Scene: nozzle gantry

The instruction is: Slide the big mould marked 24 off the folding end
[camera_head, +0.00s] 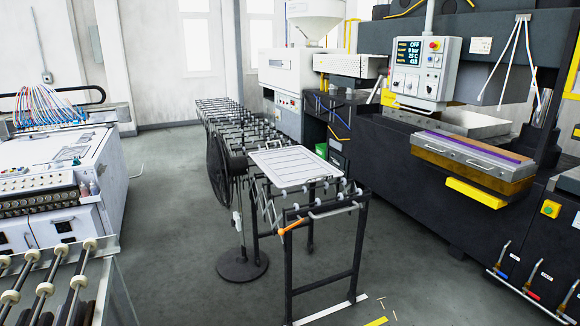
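A flat pale grey plate (293,165) with slot-like lines on its face lies on the near end of the roller conveyor, the folding end (322,205). It may be the big mould, but I cannot read a 24 on it. The folding end is a lattice of crossing bars on black legs, with an orange lever (291,228) at its front. Neither of my grippers is in view.
The roller conveyor (222,112) runs back towards the wall. A black pedestal fan (218,170) stands close at its left. The large machine with a control panel (417,70) fills the right. A white cabinet (50,190) stands left. The floor between is open.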

